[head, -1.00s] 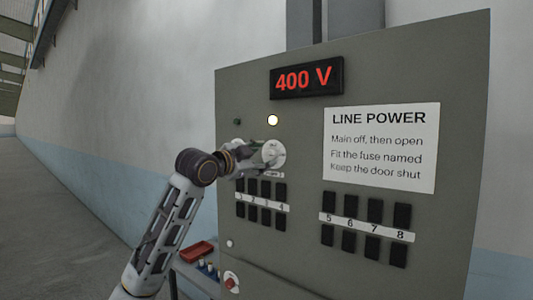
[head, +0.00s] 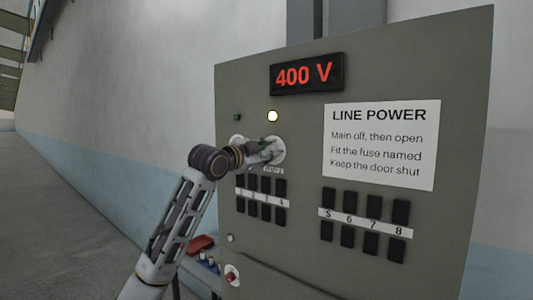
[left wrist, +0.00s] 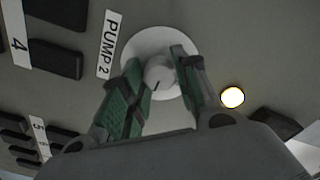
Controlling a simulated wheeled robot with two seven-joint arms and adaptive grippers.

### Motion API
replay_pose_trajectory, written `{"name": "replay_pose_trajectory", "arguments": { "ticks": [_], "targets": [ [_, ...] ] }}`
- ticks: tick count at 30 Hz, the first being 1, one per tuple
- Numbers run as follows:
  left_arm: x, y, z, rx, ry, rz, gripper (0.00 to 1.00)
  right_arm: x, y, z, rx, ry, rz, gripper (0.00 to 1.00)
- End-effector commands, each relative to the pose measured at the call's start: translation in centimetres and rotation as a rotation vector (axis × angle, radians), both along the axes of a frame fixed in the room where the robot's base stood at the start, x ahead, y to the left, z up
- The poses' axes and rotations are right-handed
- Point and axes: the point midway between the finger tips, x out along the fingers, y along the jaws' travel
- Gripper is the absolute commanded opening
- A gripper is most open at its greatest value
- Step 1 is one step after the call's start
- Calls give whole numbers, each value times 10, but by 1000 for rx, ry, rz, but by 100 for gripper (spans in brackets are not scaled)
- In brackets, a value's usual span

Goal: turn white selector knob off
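The white selector knob (left wrist: 160,73) sits on a round white plate (left wrist: 128,43) beside a "PUMP 2" label (left wrist: 108,43). It has a small dark mark on its face. My left gripper (left wrist: 157,65) has its two green-padded fingers on either side of the knob, which lies between the fingertips. The fingers look apart, very close to the knob; firm contact cannot be told. In the head view the left gripper (head: 268,151) covers the knob and part of its white plate (head: 278,146). My right gripper is in neither view.
The grey cabinet (head: 455,160) carries a red "400 V" display (head: 306,74), a lit lamp (head: 272,116), a "LINE POWER" sign (head: 380,145) and black fuse blocks (head: 374,207). Another white plate (head: 236,141) is partly hidden behind my left arm. A red tray (head: 201,244) stands lower left.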

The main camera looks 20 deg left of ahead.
Motion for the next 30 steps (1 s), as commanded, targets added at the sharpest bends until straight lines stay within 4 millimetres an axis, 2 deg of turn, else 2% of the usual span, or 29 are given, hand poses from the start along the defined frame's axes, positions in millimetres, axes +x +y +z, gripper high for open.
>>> {"name": "replay_pose_trajectory", "arguments": {
  "ticks": [1,3,16,30],
  "targets": [
    [0,0,-1,0,1,0,13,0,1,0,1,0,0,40],
    [0,0,-1,0,1,0,7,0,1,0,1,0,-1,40],
    [0,0,-1,-61,25,0,6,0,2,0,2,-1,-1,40],
    [0,-1,-2,-357,134,-1,6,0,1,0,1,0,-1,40]
  ]
}}
